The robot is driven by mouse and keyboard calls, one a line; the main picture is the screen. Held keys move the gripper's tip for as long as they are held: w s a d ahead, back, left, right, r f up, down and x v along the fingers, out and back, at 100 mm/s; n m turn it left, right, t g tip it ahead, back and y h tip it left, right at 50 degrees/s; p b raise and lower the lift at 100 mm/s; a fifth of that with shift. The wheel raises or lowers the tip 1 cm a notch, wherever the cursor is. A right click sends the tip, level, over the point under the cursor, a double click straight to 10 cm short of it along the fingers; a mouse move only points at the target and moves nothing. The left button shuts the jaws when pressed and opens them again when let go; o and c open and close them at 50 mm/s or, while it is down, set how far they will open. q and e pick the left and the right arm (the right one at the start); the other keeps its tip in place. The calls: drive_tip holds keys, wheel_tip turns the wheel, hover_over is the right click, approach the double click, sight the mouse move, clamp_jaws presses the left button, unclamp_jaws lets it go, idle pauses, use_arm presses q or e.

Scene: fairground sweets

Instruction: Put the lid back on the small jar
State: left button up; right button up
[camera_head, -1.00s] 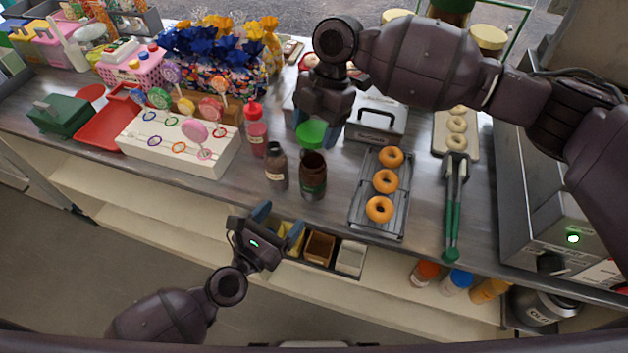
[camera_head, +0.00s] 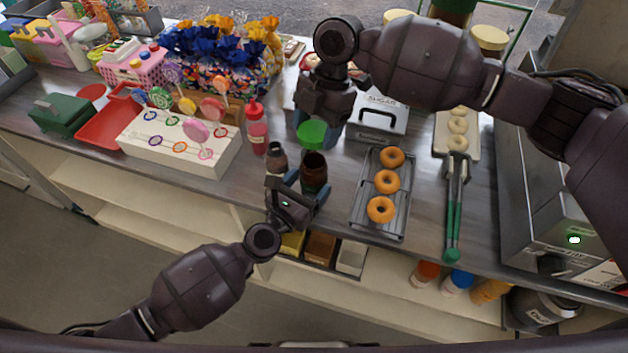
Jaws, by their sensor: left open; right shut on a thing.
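The small jar (camera_head: 314,172) is dark brown, open at the top and upright near the counter's front edge. A green lid (camera_head: 312,134) is held above and slightly behind the jar's mouth. My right gripper (camera_head: 320,118) is shut on the lid, pointing down from above. My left gripper (camera_head: 306,184) is open at the jar's front, with its fingers near the lower body. It hides the jar's lower part, and I cannot tell whether the fingers touch it.
A rack (camera_head: 378,222) with donuts lies to the right. A metal sugar box (camera_head: 377,120) stands behind, and a white lollipop stand (camera_head: 175,155) is left.

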sight(315, 160)
use_arm(q)
drive_tip(key=shift+x, duration=1)
drive_tip(key=c, duration=1)
use_arm(e)
drive_tip(key=shift+f, duration=2.5)
drive_tip(key=shift+f, duration=0.9)
drive_tip(key=shift+f, duration=0.55)
use_arm(q)
clamp_jaws()
use_arm(e)
drive_tip(key=shift+s+m+t+y, duration=0.1)
drive_tip(key=shift+m+t+y, duration=0.3)
drive_tip(key=shift+m, duration=1.3)
